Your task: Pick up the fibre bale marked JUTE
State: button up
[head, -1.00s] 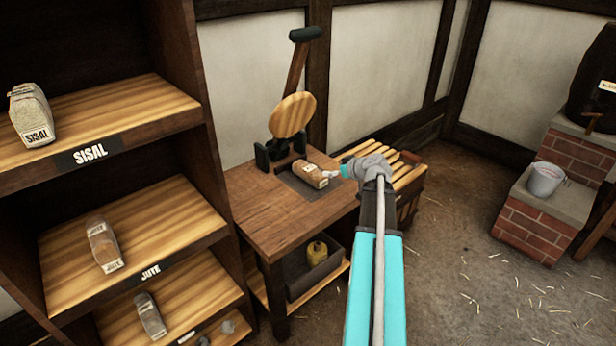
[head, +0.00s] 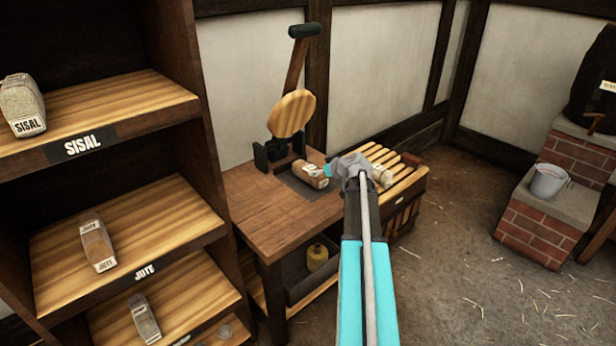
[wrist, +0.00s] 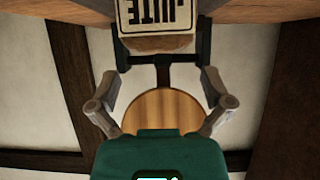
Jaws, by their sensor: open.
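A brown fibre bale (head: 311,174) lies in the dark recess of the wooden bench, below the round wooden press disc (head: 291,113). In the wrist view this bale (wrist: 158,42) shows at the top edge, its JUTE label upside down and partly cut off. My gripper (head: 331,170) is just right of the bale in the head view. In the wrist view my gripper (wrist: 159,80) is open and empty, its fingers spread, with the bale beyond the fingertips. Another brown bale marked JUTE (head: 97,246) lies on the JUTE shelf (head: 165,225).
The shelf unit at left also holds a SISAL bale (head: 22,106) and a grey bale (head: 144,318) lower down. A pale bale (head: 382,176) lies on the slatted crate (head: 408,186) right of the bench. A bucket (head: 548,181) stands on brickwork. Floor at right is open.

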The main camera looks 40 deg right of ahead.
aim_at(309, 168)
jog(key=shift+b+x, duration=1.1)
jog(key=shift+x, duration=1.5)
jog(key=shift+w+r, duration=0.1)
jog(key=shift+r, duration=0.05)
jog(key=c, duration=1.1)
jog(key=shift+o, duration=0.2)
jog(key=shift+r, duration=0.2)
